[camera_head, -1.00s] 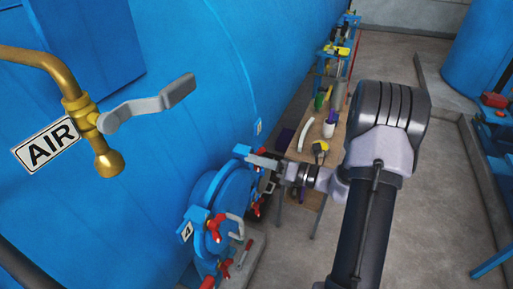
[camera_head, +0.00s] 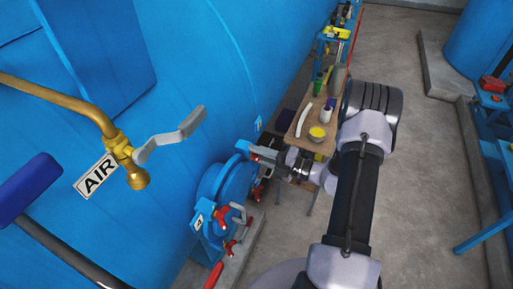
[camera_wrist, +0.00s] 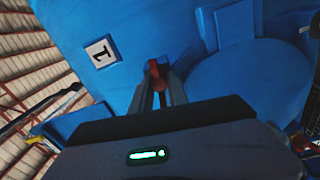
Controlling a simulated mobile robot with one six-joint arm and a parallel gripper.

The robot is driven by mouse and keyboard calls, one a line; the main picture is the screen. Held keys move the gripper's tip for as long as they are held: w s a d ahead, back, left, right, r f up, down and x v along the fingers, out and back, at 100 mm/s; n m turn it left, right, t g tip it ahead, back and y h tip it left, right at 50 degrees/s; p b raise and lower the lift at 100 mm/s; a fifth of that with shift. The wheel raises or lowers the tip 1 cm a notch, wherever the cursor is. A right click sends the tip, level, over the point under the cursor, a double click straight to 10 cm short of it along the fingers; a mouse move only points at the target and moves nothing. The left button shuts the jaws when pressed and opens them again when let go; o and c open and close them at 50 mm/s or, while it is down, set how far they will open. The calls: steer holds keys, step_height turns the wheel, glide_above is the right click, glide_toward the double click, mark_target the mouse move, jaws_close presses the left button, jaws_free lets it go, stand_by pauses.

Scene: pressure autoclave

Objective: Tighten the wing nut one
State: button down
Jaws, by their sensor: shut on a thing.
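The blue round hatch (camera_head: 232,182) of the autoclave is at the lower middle of the head view, with red wing nuts around its rim. My gripper (camera_head: 262,156) is at the hatch's upper edge. In the wrist view my gripper (camera_wrist: 158,88) has its fingers shut on a red wing nut (camera_wrist: 155,69), beside the label plate "1" (camera_wrist: 102,53). Only the top of this nut shows between the fingers. How tight it is cannot be told. In the head view the gripper hides this nut. Other red wing nuts (camera_head: 222,216) sit lower on the rim.
A brass air valve with a grey lever (camera_head: 172,137) and an AIR sign (camera_head: 97,176) are on the left. A wooden bench (camera_head: 302,142) with several items stands behind my gripper. Grey floor (camera_head: 410,190) is free on the right.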

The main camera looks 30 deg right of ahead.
steer(key=m+p, duration=0.2)
steer(key=m, duration=0.2)
steer(key=shift+r+m, duration=0.15)
steer(key=shift+m, duration=0.25)
steer(key=m+p, duration=0.1)
steer(key=m, duration=0.2)
steer(key=shift+m+p, duration=0.3)
steer(key=shift+p, duration=0.1)
steer(key=m+p, duration=0.1)
steer(key=m, duration=0.3)
steer(key=shift+w+d+m+p, duration=0.1)
steer(key=shift+m+p, duration=0.3)
steer(key=shift+m, duration=1.6)
steer(key=c, duration=1.3)
jaws_free()
